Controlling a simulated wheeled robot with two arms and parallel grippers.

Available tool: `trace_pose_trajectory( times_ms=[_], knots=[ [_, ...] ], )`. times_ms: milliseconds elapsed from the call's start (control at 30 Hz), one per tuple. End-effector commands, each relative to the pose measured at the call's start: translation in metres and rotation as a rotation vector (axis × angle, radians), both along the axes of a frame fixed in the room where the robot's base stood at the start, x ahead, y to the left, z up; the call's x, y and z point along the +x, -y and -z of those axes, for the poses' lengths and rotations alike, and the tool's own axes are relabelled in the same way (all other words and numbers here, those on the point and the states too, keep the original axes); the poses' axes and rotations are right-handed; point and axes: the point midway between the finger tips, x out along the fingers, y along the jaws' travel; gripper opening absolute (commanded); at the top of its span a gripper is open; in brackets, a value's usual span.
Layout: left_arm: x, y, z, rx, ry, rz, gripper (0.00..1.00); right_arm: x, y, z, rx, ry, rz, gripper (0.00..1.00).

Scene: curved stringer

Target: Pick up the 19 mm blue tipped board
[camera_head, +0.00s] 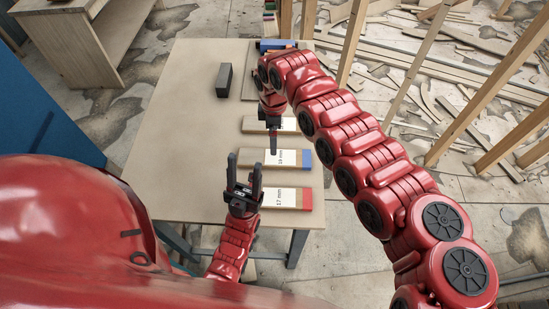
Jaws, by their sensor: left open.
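The blue tipped board (288,158) lies flat on the beige table (185,140), with a white "19 mm" label and its blue end to the right. My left gripper (245,172) is open and empty, at the left end of the red tipped "17 mm" board (285,199), nearer to me than the blue tipped board. My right gripper (273,150) points down, with its dark tip over the blue tipped board in the picture. Whether it touches the board, and whether its jaws are open, cannot be told.
Another labelled board (251,125) lies farther back, partly hidden by my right arm. A dark grey block (224,80) stands on the far table. More items (275,45) lie at the back edge. The left side of the table is clear. Wooden posts (355,40) stand to the right.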

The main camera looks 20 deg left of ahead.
Motion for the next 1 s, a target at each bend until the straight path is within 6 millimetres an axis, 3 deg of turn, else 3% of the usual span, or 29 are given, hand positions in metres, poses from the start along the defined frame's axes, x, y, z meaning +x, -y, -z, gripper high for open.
trace_pose_trajectory(
  times_ms=[100,200,433,633,900,1000],
  knots=[
    [0.000,0.000,0.013,0.000,0.000,0.000,0.50,-0.001,0.000,0.034,0.000,-0.002,0.000,1.00],
    [0.000,0.000,0.020,0.000,0.000,0.000,0.50,-0.001,-0.001,0.052,0.000,-0.002,0.001,1.00],
    [0.000,0.000,0.026,0.000,0.000,0.000,0.50,0.000,0.000,0.070,0.000,-0.002,0.002,1.00],
    [0.000,0.000,0.044,0.000,0.000,0.000,0.50,0.001,0.000,0.103,0.003,0.000,0.002,1.00],
    [0.000,0.000,0.044,0.000,0.000,0.000,0.50,0.002,0.000,0.108,0.004,0.002,0.002,1.00],
    [0.000,0.000,0.044,0.000,0.000,0.000,0.50,0.001,0.000,0.108,0.003,0.001,0.002,0.86]
  ],
)
